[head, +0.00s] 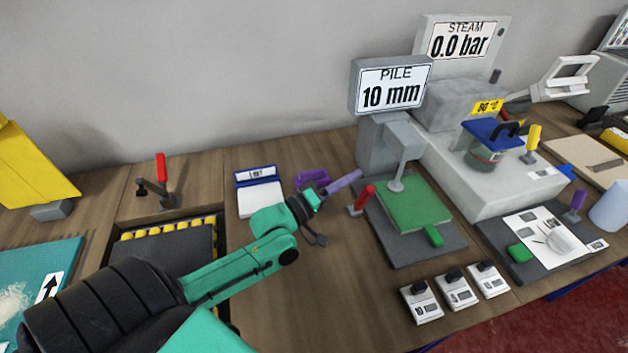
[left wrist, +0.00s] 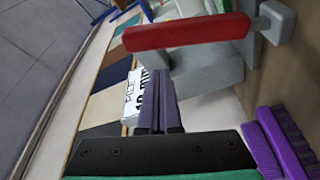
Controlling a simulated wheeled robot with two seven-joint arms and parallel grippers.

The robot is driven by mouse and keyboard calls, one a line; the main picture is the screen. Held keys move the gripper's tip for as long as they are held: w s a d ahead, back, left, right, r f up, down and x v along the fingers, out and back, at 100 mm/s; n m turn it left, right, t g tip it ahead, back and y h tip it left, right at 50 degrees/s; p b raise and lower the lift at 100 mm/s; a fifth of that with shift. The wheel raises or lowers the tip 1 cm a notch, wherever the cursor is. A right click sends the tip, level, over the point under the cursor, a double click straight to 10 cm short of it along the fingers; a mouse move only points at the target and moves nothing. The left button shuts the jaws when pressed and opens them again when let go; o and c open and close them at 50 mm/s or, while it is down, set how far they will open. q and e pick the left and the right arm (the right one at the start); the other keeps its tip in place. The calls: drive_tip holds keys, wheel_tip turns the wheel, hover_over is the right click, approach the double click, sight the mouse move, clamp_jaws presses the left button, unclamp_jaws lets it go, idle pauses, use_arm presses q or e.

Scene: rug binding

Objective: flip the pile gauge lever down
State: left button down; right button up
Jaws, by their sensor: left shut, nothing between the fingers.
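The pile gauge (head: 375,145) is a grey stand with a display reading "PILE 10 mm" and a foot over a green sample (head: 410,205) on a dark base plate. Its red lever (head: 366,194) stands up, slightly tilted, on a grey pivot at the plate's left edge. The lever's red handle (left wrist: 187,35) spans the top of the left wrist view. My left gripper (head: 357,175) has its purple fingers shut and empty, beside the lever's upper end. The fingertips (left wrist: 153,75) show just below the handle; I cannot tell whether they touch it. My right gripper is not in view.
Another red lever (head: 161,168) stands at the left. A steam press (head: 510,180) stands to the right. Several small weights (head: 458,292) sit at the front; the wood left of them is clear.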

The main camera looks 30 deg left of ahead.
use_arm(q)
drive_tip(key=a+b+v, duration=0.1)
drive_tip(key=b+v, duration=0.1)
drive_tip(key=v, duration=0.8)
drive_tip(key=shift+w, duration=0.2)
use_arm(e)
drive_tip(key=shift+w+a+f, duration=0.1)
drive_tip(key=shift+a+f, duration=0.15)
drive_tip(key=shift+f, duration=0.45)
use_arm(q)
drive_tip(key=shift+d+r, duration=0.1)
drive_tip(key=shift+d, duration=0.05)
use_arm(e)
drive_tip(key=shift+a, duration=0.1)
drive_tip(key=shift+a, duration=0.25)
